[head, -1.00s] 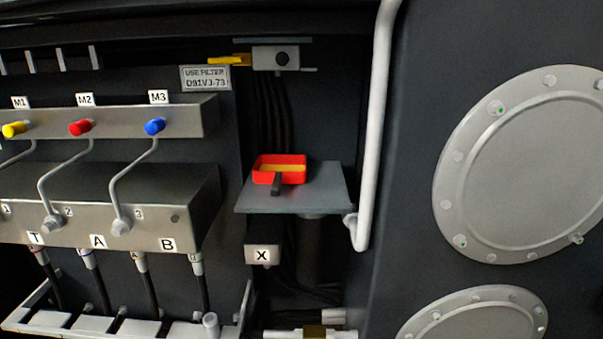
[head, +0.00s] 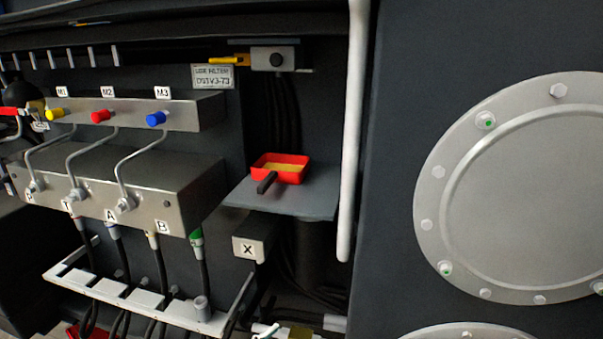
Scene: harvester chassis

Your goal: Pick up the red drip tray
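The red drip tray (head: 293,178) is a small square tray with yellowish contents and a dark handle (head: 266,183) pointing toward the front left. It sits upright on a grey shelf (head: 315,202) in the recess right of the valve block. Neither of my grippers shows in the head view. Nothing covers the tray.
A white vertical rail (head: 354,130) stands just right of the shelf. A valve block (head: 120,190) with pipes and hoses is to the left. A box marked X (head: 249,248) is below the shelf, and a yellow-handled valve (head: 272,59) above. A round cover (head: 530,190) is at right.

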